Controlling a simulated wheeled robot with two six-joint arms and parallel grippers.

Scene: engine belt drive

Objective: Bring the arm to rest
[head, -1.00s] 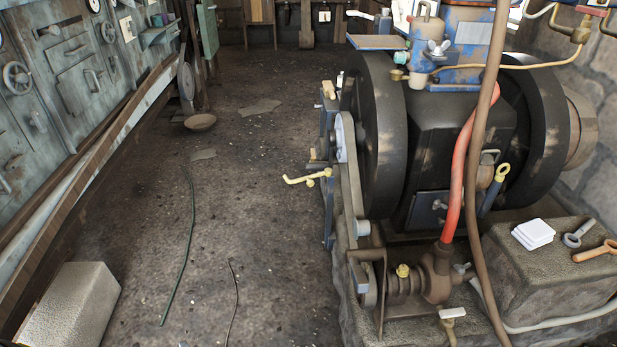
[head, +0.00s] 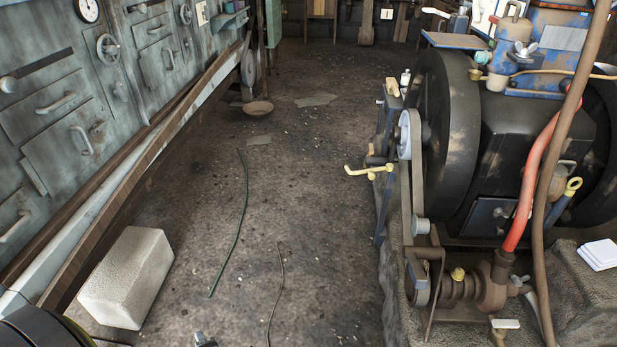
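The engine (head: 505,130) stands at the right with its large dark flywheel (head: 447,130) facing me. A grey belt (head: 407,190) runs down its near side from a pale upper pulley (head: 404,135), past a small roller (head: 420,226), to a lower pulley (head: 419,285) by the rusty pump (head: 490,288). A yellow crank-like handle (head: 368,171) sticks out left of the belt. Neither gripper can be made out. A dark rounded part at the bottom left corner looks like my arm. A small metal piece (head: 203,340) at the bottom edge is too cut off to identify.
A pale stone block (head: 127,277) lies on the floor at the left, before grey cabinets (head: 60,120) and a long wooden rail. A green cord (head: 243,210) and a dark cord (head: 275,290) lie on the open floor. A white stack (head: 600,254) sits on the stone ledge.

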